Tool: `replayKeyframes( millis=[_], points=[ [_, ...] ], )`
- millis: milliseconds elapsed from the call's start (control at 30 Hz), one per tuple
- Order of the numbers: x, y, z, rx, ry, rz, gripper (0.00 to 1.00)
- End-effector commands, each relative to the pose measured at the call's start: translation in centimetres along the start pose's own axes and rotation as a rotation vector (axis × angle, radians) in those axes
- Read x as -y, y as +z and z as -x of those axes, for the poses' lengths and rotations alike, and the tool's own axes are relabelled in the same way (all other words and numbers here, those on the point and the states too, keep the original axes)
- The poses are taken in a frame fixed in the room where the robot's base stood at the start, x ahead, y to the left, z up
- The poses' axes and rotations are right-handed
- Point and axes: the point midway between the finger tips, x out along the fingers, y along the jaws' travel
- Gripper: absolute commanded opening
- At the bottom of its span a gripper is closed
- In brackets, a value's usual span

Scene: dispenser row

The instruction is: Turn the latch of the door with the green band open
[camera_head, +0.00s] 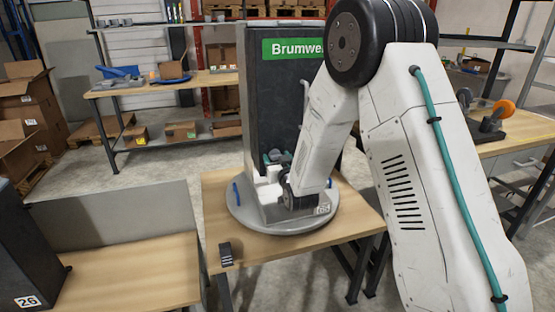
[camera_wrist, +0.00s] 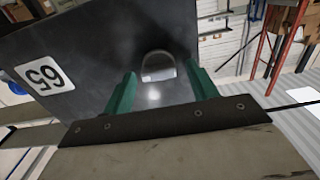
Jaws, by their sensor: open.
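A tall dark dispenser (camera_head: 270,95) with a green band (camera_head: 294,48) reading "Brumwe…" stands on a round grey plate (camera_head: 243,215). My arm covers its right part and much of its lower front. My gripper (camera_head: 274,157) is low in front of the dispenser, small and partly hidden in the head view. In the wrist view its two green fingers (camera_wrist: 160,80) are open and point at a dark panel (camera_wrist: 90,60). A rounded, shiny grey piece (camera_wrist: 158,66), perhaps the latch, shows between and beyond the fingertips. Contact cannot be told.
The plate rests on a wooden table (camera_head: 345,243). A small dark object (camera_head: 226,254) lies at its front left. A white label marked 65 (camera_wrist: 44,74) is on the panel. Another table (camera_head: 140,280) with a dark box marked 26 (camera_head: 22,260) stands at the left.

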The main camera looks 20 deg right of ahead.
Motion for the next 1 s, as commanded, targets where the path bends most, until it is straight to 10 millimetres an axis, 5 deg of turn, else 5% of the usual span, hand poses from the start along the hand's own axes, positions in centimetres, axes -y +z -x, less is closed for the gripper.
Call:
replayKeyframes(
  millis=[233, 400, 1000],
  points=[
    [0.00, -0.01, -0.10, 0.000, 0.000, 0.000, 0.58],
    [0.01, -0.01, -0.08, 0.000, 0.000, 0.000, 0.13],
    [-0.06, 0.00, -0.06, 0.001, -0.001, -0.176, 0.13]
  ],
)
